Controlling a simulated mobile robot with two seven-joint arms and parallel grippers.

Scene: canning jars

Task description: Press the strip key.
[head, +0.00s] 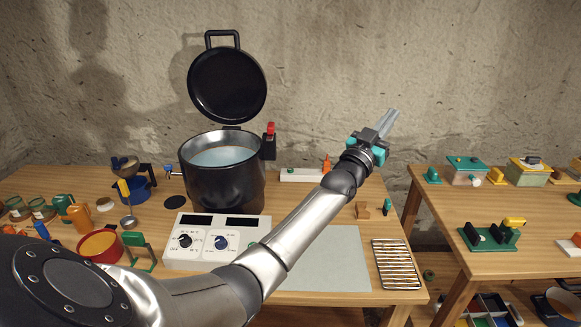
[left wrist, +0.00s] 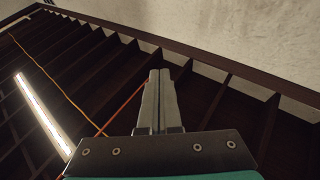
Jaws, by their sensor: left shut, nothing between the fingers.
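A white strip (head: 302,175) lies at the back of the table, right of the black pot. A small green key or button (head: 291,170) shows on it, and an orange-red piece (head: 326,164) stands at its right end. I cannot tell which part is the strip key. My left gripper (head: 392,114) is raised high, above and to the right of the strip, pointing up and away from it. Its fingers are shut and empty, also in the left wrist view (left wrist: 157,85). My right gripper is not in view.
The black pot (head: 222,187) has its lid (head: 227,86) raised. A white control box (head: 215,241) with two knobs stands in front. A grey mat (head: 325,265) and wire rack (head: 396,264) lie at the right. A second table (head: 510,220) stands beyond a gap.

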